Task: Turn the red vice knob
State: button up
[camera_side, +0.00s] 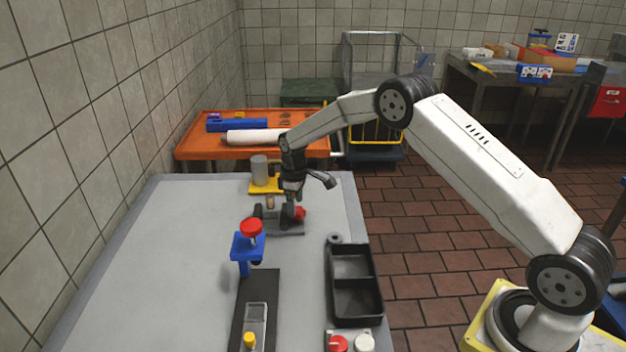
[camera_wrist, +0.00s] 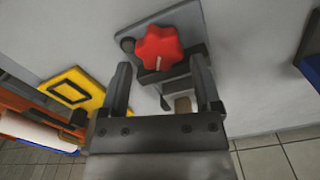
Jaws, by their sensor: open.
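The red vice knob (camera_wrist: 160,47) is star-shaped with a pale mark at its centre and sits on a grey vice (camera_wrist: 127,45). In the side view the knob (camera_side: 300,213) is at the right end of the dark grey vice (camera_side: 284,225), near the far end of the table. My gripper (camera_wrist: 161,72) is open, its two dark fingers apart. In the wrist view the knob appears just beyond the fingertips, roughly centred between them. My gripper (camera_side: 294,198) is above the knob in the side view; I cannot tell whether it touches.
A yellow plate (camera_side: 263,187) carries a grey cylinder (camera_side: 259,170) behind the vice. A black two-part tray (camera_side: 332,290) lies at right. The table's left side (camera_side: 165,265) is clear.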

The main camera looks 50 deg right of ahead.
aim_at(297, 210)
jog(key=shift+r, duration=2.95)
jog(key=shift+o, duration=0.2)
jog(key=shift+o, duration=1.1)
jog(key=n, duration=0.6)
jog(key=shift+s+d, duration=0.1)
jog(key=shift+s, duration=0.1)
jog(key=shift+f, duration=0.1)
jog(key=shift+f, duration=3.8)
jog(key=c, duration=1.3)
